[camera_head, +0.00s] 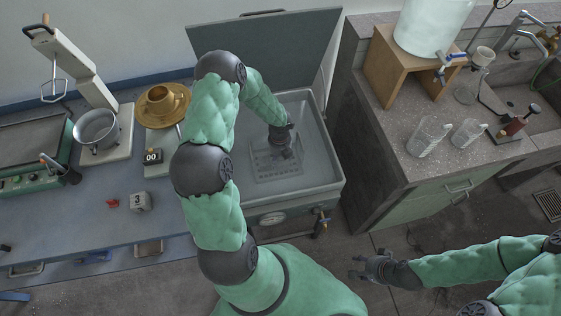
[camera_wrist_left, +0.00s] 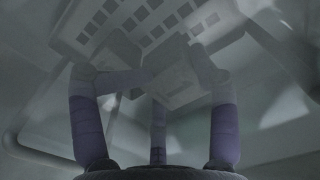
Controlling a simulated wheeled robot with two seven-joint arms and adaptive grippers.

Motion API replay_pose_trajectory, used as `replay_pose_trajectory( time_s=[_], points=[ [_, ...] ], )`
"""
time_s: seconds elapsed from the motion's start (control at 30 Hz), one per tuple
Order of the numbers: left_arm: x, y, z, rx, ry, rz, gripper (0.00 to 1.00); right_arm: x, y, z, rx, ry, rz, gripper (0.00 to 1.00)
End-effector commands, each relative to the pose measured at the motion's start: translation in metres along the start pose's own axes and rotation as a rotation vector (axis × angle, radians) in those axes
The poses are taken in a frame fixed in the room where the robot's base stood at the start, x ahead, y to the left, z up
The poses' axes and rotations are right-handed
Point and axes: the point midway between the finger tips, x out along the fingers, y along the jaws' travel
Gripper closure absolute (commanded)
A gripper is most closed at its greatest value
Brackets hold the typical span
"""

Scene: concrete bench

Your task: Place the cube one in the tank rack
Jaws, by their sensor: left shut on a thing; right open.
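My left gripper (camera_head: 283,150) reaches down into the grey open tank (camera_head: 328,150). In the left wrist view my left gripper (camera_wrist_left: 155,85) is shut on a grey cube, cube one (camera_wrist_left: 178,78), with a faint mark like a 1 on its face. The cube looks tilted in that view. The tank rack (camera_head: 265,172), a flat pale grid, lies in the tank under the gripper; it also shows in the left wrist view (camera_wrist_left: 128,25) just beyond the cube. I cannot tell whether cube and rack touch. My right gripper (camera_head: 374,268) is open and empty over the floor.
A cube marked 3 (camera_head: 140,201) and a small red item (camera_head: 113,203) sit on the blue bench. A pot (camera_head: 97,129) and a brass dish (camera_head: 163,103) stand behind. The tank's raised lid (camera_head: 290,45) is behind it. Glass beakers (camera_head: 428,136) stand on the right counter.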

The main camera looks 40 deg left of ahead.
Motion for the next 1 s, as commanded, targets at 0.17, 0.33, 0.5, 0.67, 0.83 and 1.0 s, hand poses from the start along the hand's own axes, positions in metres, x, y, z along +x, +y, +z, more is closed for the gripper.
replay_pose_trajectory(
  time_s=[0.17, 0.33, 0.5, 0.67, 0.83, 1.0],
  points=[
    [0.011, -0.003, 0.008, -0.001, -0.001, 0.000, 0.99, 0.004, 0.002, 0.000, 0.000, 0.000, 0.000, 0.54],
    [0.038, -0.003, 0.008, -0.001, 0.001, 0.000, 0.99, 0.019, 0.007, -0.001, 0.000, 0.000, 0.000, 0.54],
    [0.040, -0.003, 0.009, -0.001, -0.001, 0.000, 0.99, 0.019, 0.007, -0.001, 0.000, 0.000, 0.000, 0.54],
    [0.040, -0.003, 0.008, -0.001, -0.001, 0.000, 0.99, 0.019, 0.007, -0.001, 0.000, 0.000, 0.000, 0.54],
    [0.043, -0.003, 0.008, -0.001, 0.000, 0.000, 0.24, 0.020, 0.007, -0.001, 0.000, 0.000, 0.000, 0.54],
    [0.042, -0.003, 0.008, -0.001, 0.000, 0.000, 0.07, 0.020, 0.007, -0.001, 0.000, 0.000, 0.000, 0.54]
  ],
)
